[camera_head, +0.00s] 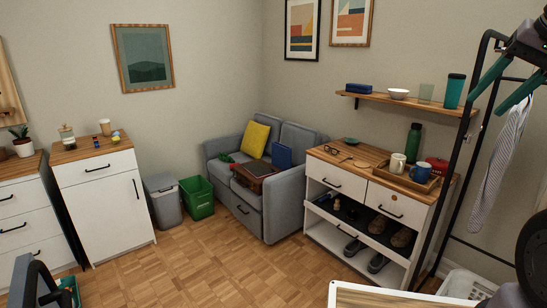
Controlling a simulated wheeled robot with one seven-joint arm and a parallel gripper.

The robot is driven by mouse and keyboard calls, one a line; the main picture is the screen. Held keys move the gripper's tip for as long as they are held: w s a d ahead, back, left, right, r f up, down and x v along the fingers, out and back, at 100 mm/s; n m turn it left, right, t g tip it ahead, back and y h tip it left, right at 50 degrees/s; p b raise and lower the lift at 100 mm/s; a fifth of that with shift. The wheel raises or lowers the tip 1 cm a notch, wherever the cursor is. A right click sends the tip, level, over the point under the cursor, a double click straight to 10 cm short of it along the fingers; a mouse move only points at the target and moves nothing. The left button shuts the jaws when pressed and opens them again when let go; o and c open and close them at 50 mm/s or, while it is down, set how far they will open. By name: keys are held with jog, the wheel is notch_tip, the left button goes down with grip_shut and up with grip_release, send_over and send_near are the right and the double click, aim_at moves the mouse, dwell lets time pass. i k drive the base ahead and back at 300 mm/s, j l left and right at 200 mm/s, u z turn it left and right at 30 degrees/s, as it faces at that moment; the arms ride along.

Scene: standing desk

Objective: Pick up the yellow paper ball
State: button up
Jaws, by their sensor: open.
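A small yellow shape, apparently the yellow paper ball (116,140), sits on the wooden top of the white cabinet (104,200) at the left. It is tiny in this view, with something blue at it, so I cannot make out its texture. My gripper (484,106) is at the upper right, with two teal fingers spread apart and pointing down to the left. It is open, with nothing seen between the fingers, far across the picture from the yellow shape.
A glass bottle (67,136), a cup (105,127) and a small blue item (96,143) share the cabinet top. A grey bin (163,201) and green bin (197,199) stand beside it. A sofa (257,190) is behind. Open wood floor (190,265) lies in front.

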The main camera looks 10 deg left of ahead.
aim_at(115, 138)
jog(key=i+j+u, duration=0.2)
jog(key=i+u, duration=0.55)
jog(key=i, duration=0.2)
jog(key=i+u, duration=0.4)
jog(key=i+l+u, duration=0.35)
jog(key=i, duration=0.2)
jog(key=i+j+u, duration=0.2)
jog(key=i+u, duration=0.25)
jog(key=i, duration=0.2)
jog(key=i+u, duration=0.4)
jog(key=i, duration=0.25)
jog(key=i+j+z, duration=0.1)
jog(key=i, duration=0.45)
